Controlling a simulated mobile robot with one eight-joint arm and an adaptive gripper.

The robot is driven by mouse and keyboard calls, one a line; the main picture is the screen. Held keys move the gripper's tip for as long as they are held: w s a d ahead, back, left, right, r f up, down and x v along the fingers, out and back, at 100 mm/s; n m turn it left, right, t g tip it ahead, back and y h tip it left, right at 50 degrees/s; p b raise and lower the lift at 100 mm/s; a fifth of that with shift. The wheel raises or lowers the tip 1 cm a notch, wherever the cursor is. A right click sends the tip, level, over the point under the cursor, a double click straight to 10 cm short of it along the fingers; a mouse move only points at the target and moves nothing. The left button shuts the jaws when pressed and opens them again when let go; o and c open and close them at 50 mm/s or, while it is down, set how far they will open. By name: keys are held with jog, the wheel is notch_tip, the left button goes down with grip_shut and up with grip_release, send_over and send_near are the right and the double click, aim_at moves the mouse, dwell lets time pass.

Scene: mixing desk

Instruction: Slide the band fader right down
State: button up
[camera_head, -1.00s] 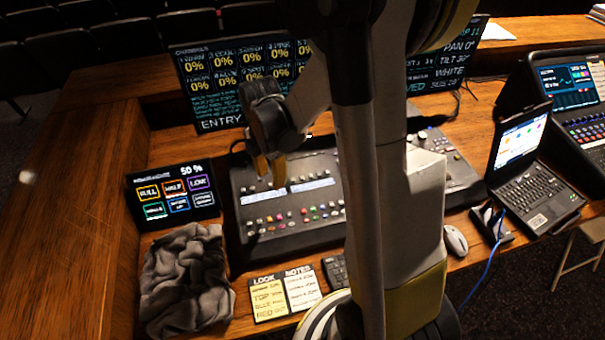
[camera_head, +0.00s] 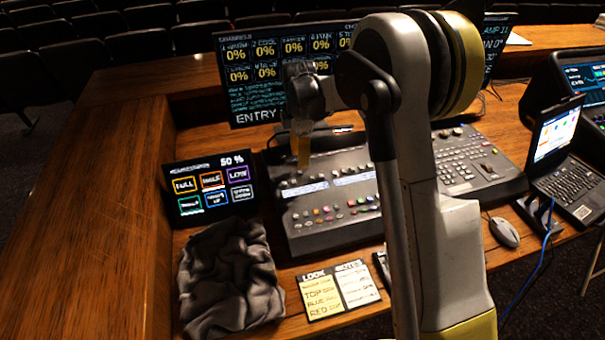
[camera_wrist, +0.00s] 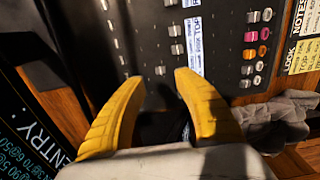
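The mixing desk (camera_head: 335,190) is a dark console with fader slots, small grey caps and rows of coloured buttons. In the wrist view, grey fader caps (camera_wrist: 176,49) lie along the panel (camera_wrist: 220,50) beside white label strips. One small grey cap (camera_wrist: 160,70) shows between my fingertips; I cannot tell which one is the band fader. My gripper (camera_head: 303,163) has yellow fingers and points down over the desk's back left part. In the wrist view my gripper (camera_wrist: 158,76) is open, with a gap between the tips. Whether the fingers touch anything is unclear.
A small touch screen (camera_head: 210,187) and a crumpled grey cloth (camera_head: 230,275) are left of the desk. A large monitor (camera_head: 270,75) stands close behind my gripper. Note cards (camera_head: 338,290) lie in front. A mouse (camera_head: 504,232) and laptop (camera_head: 560,150) are to the right.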

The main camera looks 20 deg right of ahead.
aim_at(300, 172)
notch_tip(300, 172, down, 5)
jog(key=shift+f+b, duration=0.15)
jog(key=shift+b, duration=0.5)
jog(key=shift+s, duration=0.1)
grip_shut()
